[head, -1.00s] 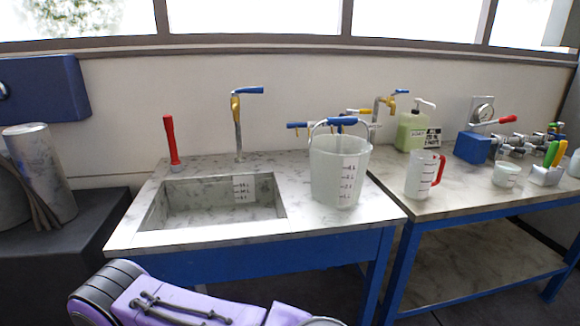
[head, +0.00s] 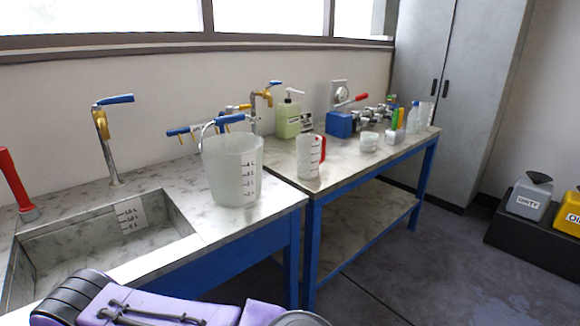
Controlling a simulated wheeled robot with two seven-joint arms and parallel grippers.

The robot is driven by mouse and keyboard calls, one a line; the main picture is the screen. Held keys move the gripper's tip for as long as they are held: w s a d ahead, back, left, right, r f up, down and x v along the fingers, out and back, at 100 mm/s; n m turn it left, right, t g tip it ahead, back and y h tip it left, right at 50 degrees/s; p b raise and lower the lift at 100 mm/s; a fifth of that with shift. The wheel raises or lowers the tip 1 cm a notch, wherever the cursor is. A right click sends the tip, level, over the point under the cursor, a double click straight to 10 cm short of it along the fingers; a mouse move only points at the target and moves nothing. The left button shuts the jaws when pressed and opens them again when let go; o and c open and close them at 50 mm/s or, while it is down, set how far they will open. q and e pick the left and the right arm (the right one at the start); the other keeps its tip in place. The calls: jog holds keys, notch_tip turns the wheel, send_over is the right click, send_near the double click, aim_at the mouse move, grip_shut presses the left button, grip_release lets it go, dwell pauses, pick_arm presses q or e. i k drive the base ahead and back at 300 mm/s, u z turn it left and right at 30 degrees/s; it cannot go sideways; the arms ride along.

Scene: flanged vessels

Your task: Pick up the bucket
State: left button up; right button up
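The bucket (head: 233,172) is pale and translucent with dark volume marks and a wire handle with a blue grip (head: 229,119). It stands upright on the marble counter (head: 268,206), to the right of the sink. A purple and black arm link of mine shows along the bottom left, below the counter's front edge and apart from the bucket. Neither of my grippers is in view.
The sink (head: 150,244) has a blue-handled tap (head: 104,140) and a red-handled tool (head: 14,182) beside it. A red-handled jug (head: 308,158), a green soap bottle (head: 287,118) and a blue box (head: 340,124) stand on the right table.

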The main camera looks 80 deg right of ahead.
aim_at(233, 162)
jog(key=z, duration=2.4)
